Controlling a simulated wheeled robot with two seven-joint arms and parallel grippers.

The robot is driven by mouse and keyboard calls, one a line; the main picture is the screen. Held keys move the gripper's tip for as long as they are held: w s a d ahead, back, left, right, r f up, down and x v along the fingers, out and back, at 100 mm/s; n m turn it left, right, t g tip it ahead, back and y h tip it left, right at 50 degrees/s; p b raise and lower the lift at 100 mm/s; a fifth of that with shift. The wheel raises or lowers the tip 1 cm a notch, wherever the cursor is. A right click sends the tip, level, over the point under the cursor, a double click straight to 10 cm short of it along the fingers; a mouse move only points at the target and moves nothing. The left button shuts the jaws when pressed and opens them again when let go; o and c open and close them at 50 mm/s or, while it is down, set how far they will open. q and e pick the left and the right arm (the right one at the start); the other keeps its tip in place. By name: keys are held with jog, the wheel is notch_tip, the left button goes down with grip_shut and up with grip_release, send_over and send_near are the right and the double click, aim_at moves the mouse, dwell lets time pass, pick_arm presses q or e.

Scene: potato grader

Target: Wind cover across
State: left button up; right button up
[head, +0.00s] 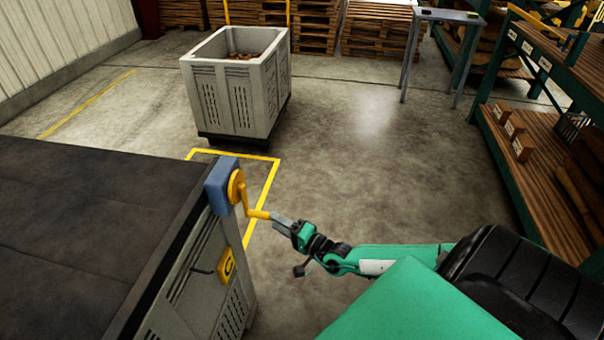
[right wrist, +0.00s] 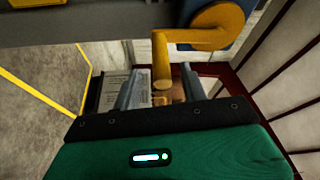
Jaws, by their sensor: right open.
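A dark cover (head: 90,225) lies flat over the top of a grey slatted bin (head: 190,300) at the left of the head view. A blue bracket (head: 220,185) at the bin's far right corner carries a yellow crank (head: 237,187). The crank's handle (head: 257,214) sticks out to the right towards my right gripper (head: 276,221). In the right wrist view the handle (right wrist: 162,75) stands between the two open fingers of the right gripper (right wrist: 160,82), with a gap on each side. My left gripper is out of view.
A yellow tag (head: 227,266) is on the bin's side. A second grey bin (head: 240,95) with brown contents stands behind on the floor. Green shelving (head: 520,180) is at the right, a small table (head: 448,17) and pallets at the back. The middle floor is clear.

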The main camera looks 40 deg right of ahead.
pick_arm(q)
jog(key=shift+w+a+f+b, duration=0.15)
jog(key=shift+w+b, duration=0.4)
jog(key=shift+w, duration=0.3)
pick_arm(e)
jog(key=v, duration=0.8)
jog(key=shift+s, duration=0.35)
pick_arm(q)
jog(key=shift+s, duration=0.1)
pick_arm(e)
jog(key=shift+d, duration=0.1)
